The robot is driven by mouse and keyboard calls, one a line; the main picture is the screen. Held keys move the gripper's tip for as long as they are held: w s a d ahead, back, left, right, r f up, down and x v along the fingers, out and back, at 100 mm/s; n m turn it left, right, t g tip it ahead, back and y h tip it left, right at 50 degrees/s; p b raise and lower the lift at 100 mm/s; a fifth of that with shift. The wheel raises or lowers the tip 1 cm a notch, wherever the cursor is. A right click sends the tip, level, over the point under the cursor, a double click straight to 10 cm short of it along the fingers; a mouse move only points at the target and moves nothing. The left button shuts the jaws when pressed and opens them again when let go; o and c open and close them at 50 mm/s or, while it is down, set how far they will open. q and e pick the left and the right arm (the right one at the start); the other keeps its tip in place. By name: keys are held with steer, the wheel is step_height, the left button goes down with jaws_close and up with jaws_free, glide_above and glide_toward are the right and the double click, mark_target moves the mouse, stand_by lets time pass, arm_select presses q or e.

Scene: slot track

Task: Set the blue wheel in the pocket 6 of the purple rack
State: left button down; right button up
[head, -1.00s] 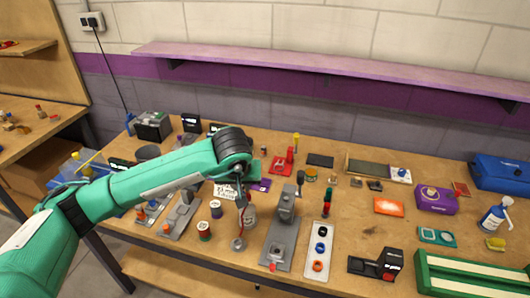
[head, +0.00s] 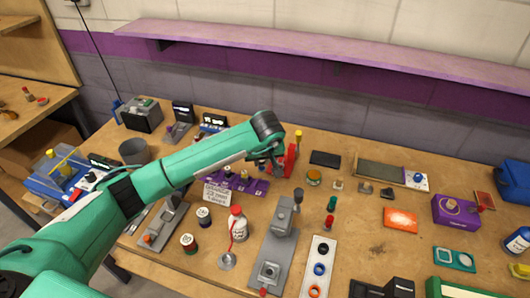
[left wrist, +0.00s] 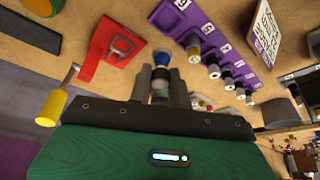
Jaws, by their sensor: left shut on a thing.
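The purple rack (head: 262,187) lies mid-table in the head view, behind a white sign. In the left wrist view the rack (left wrist: 218,38) runs from top centre down to the right, with several wheels in its row and a pocket without a wheel at its upper left end. The pocket numbers are hard to read. My left gripper (head: 277,165) is by the rack's right end. In the left wrist view the left gripper (left wrist: 161,88) is shut on the blue wheel (left wrist: 162,58), apart from the rack. The fingers partly hide the wheel. My right gripper is not in view.
A white sign (head: 216,193), a red-capped bottle (head: 237,222) and a grey stand (head: 275,250) are in front.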

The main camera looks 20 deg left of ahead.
mark_target(262, 171)
arm_select(q)
steer(key=shift+s, duration=0.4)
steer(key=shift+f+b, duration=0.3)
step_height(262, 171, down, 2)
steer(key=shift+w+f+b, duration=0.15)
steer(key=shift+f+b, duration=0.1)
steer(key=shift+b, duration=0.3)
step_height(262, 171, down, 2)
steer(key=shift+f+b, duration=0.1)
steer(key=shift+b, duration=0.5)
steer(key=shift+f+b, duration=0.65)
steer(key=shift+f, duration=0.1)
steer(key=shift+f, duration=0.2)
